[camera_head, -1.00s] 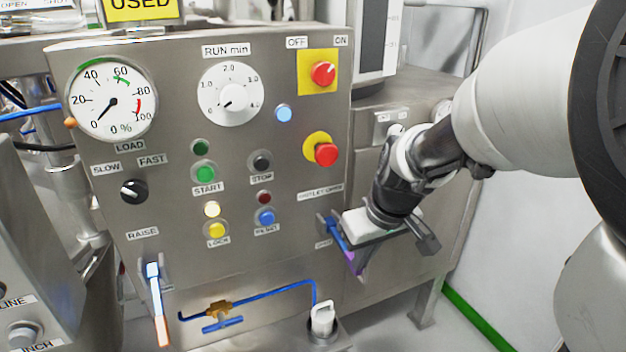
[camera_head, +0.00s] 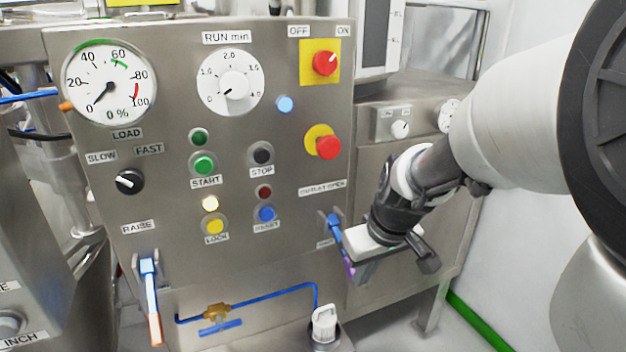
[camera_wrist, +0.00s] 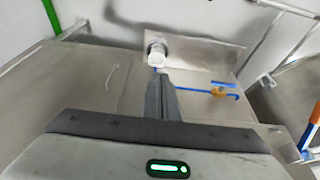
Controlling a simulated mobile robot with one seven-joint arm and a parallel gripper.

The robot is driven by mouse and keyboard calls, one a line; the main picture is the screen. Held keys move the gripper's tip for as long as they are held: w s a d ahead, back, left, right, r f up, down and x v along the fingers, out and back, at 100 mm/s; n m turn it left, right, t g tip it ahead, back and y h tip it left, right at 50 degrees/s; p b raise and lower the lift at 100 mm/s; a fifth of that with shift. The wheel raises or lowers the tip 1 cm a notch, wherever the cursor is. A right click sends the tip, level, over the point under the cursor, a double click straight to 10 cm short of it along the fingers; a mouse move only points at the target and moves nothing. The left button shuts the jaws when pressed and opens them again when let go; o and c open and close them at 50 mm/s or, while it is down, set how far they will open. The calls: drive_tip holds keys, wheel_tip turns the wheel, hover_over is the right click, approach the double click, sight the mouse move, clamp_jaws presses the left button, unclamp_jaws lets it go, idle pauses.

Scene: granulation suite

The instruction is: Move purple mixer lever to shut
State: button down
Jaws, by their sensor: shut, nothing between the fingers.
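The mixer lever has a blue arm (camera_head: 337,234) and a purple grip (camera_head: 349,268). It is mounted at the lower right of the steel panel, below the OUTLET OPEN label (camera_head: 322,187). The lever hangs down, tilted slightly right. A small label (camera_head: 324,244) left of it is too blurred to read surely. My gripper (camera_head: 359,272) is shut and empty, just right of the purple grip. Whether they touch cannot be told. In the wrist view the closed fingers (camera_wrist: 163,88) point at the panel, and the purple grip cannot be made out.
A second lever (camera_head: 151,300), blue with an orange grip, hangs at the lower left under RAISE. A blue pipe with a brass valve (camera_head: 217,311) and a white-capped fitting (camera_head: 324,322) sit below. Red, green and yellow buttons fill the panel (camera_head: 300,230). A white wall stands right.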

drive_tip(key=p+v, duration=0.4)
drive_tip(key=v, duration=1.3)
drive_tip(key=shift+r, duration=0.2)
drive_tip(key=shift+s, duration=0.2)
idle(1.0)
drive_tip(key=s+a+f+m+t+h, duration=0.15)
drive_tip(key=s+m, duration=0.25)
drive_tip(key=s, duration=0.6)
wheel_tip(320, 180, up, 16)
drive_tip(key=p, duration=1.6)
drive_tip(key=shift+w+a+f, duration=0.2)
drive_tip(key=shift+a+f, duration=0.05)
drive_tip(key=shift+a, duration=0.1)
drive_tip(key=shift+t, duration=0.25)
